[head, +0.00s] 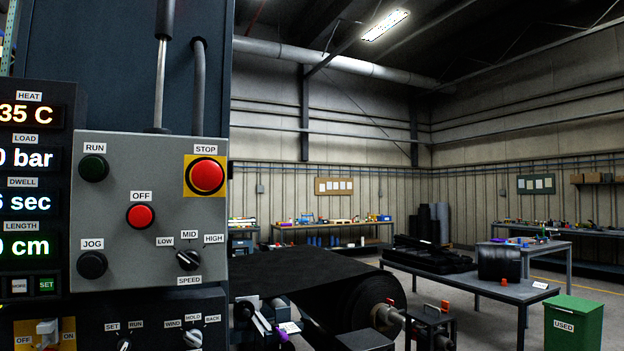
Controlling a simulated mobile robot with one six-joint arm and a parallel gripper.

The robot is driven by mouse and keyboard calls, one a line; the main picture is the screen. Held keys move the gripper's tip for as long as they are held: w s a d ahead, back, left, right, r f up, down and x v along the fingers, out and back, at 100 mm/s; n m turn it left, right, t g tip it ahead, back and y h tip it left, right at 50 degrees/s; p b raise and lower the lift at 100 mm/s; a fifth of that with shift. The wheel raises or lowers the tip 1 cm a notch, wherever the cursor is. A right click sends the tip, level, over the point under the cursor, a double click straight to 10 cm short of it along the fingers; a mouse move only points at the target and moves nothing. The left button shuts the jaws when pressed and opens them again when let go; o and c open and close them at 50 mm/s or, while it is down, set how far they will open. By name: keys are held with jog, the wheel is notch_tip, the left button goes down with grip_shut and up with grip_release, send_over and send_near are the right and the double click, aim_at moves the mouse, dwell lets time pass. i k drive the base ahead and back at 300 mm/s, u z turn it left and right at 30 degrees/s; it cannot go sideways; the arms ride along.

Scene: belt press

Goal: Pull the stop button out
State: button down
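The stop button (206,175) is a large red mushroom head on a yellow square plate, at the upper right of the grey control panel (120,265). A "STOP" label sits above it. From this near-frontal angle I cannot tell whether it is pushed in or out. My gripper is not in view, and nothing touches the button.
The panel also carries a green run button (94,168), a red off button (140,216), a black jog button (92,265) and a speed knob (188,260). A lever (160,80) rises above it. A black belt roll (350,295) lies to the right.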

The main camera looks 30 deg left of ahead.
aim_at(205, 174)
jog(key=u, duration=0.7)
jog(key=i, duration=1.2)
jog(key=u, duration=0.55)
jog(key=k, duration=0.85)
jog(key=u, duration=0.2)
jog(key=i, duration=0.85)
jog(key=z, duration=0.1)
